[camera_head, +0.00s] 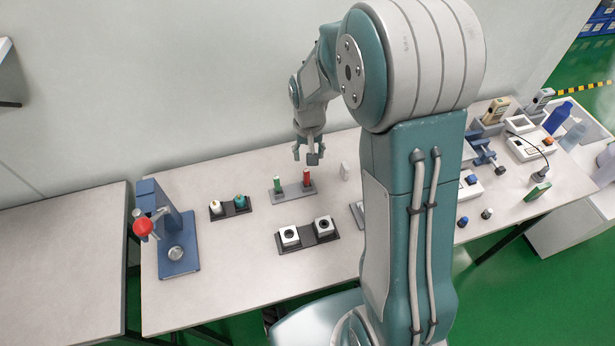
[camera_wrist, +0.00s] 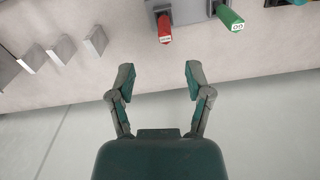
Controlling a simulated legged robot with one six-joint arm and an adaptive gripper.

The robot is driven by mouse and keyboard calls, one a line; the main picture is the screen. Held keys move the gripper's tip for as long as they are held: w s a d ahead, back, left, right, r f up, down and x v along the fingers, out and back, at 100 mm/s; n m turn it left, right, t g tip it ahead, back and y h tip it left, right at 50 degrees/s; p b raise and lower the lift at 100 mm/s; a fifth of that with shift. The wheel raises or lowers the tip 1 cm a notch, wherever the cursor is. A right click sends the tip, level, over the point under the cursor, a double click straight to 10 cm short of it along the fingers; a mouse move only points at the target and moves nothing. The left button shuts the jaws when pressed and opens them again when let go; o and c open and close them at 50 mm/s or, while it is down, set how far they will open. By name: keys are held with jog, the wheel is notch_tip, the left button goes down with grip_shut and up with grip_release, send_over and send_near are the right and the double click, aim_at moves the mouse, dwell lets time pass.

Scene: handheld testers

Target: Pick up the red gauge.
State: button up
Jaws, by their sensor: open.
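The red gauge (camera_head: 306,178) stands upright in a grey holder (camera_head: 293,193) on the table. A green gauge (camera_head: 277,184) stands in the same holder, to its left. In the wrist view the red gauge (camera_wrist: 165,28) is near the top centre, with the green gauge (camera_wrist: 230,18) to its right. My gripper (camera_head: 308,155) is above the table, just above and slightly behind the red gauge in the head view. In the wrist view my gripper (camera_wrist: 158,75) has its two fingers apart with nothing between them. The red gauge lies beyond the fingertips, not touching them.
A dark tray (camera_head: 232,208) with a white and a teal piece is left of the holder. A black base with two white blocks (camera_head: 307,235) is in front. Pale upright blocks (camera_wrist: 95,41) stand beside the holder. A blue press (camera_head: 172,240) is at left. The wall is close behind.

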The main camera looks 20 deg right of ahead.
aim_at(306, 170)
jog(key=f, duration=0.4)
jog(key=shift+a, duration=0.4)
jog(key=f, duration=0.5)
jog(key=shift+s+d, duration=0.1)
jog(key=shift+d, duration=0.1)
jog(key=shift+a+f, duration=0.15)
jog(key=shift+f, duration=0.15)
jog(key=shift+a, duration=0.1)
jog(key=shift+c, duration=1)
grip_shut()
